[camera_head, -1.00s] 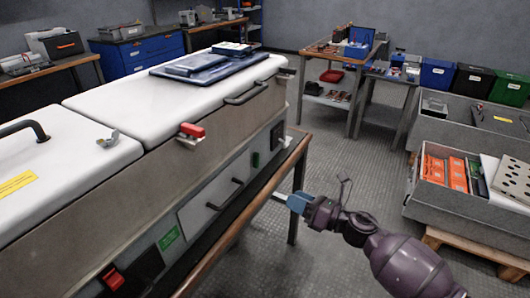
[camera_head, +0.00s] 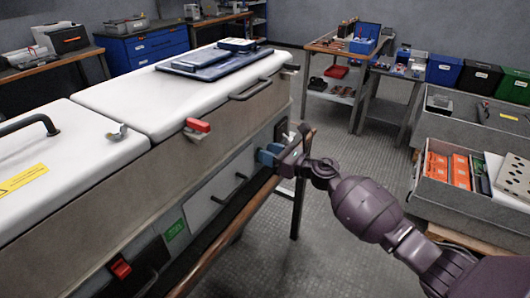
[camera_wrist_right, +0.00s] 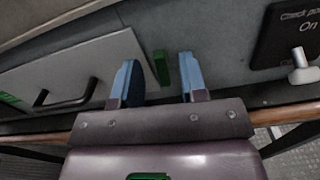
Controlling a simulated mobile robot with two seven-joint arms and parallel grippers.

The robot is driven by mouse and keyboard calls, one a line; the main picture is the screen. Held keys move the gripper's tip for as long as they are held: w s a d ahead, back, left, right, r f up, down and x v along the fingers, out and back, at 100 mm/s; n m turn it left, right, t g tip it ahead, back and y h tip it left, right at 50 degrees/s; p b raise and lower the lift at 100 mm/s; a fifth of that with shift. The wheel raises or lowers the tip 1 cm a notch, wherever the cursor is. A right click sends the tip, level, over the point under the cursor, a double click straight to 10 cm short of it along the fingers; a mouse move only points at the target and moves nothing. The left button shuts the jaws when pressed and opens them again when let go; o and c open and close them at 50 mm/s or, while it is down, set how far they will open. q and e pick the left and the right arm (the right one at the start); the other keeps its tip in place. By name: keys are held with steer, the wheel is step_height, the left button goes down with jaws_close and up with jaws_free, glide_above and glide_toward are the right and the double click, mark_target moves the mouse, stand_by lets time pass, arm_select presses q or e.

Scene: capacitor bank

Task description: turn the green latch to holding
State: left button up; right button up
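The green latch (camera_wrist_right: 161,67) is a small upright green bar on the grey front panel of the cabinet, seen in the right wrist view. My right gripper (camera_wrist_right: 158,64) is open, with its blue fingers spread on either side of the latch in that view. I cannot tell whether they touch it. In the head view the right gripper (camera_head: 268,155) is at the cabinet's front panel and hides the latch. My left gripper is not in view.
A black plate (camera_wrist_right: 290,35) reading "On" with a silver toggle (camera_wrist_right: 302,66) is right of the latch. A panel with a dark handle (camera_wrist_right: 65,100) is to the left. A red latch (camera_head: 198,126) sits at the lid edge. A wooden edge (camera_head: 232,235) runs below the front.

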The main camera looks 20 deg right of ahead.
steer(key=shift+w+a, duration=0.45)
steer(key=shift+w, duration=0.15)
jaws_close()
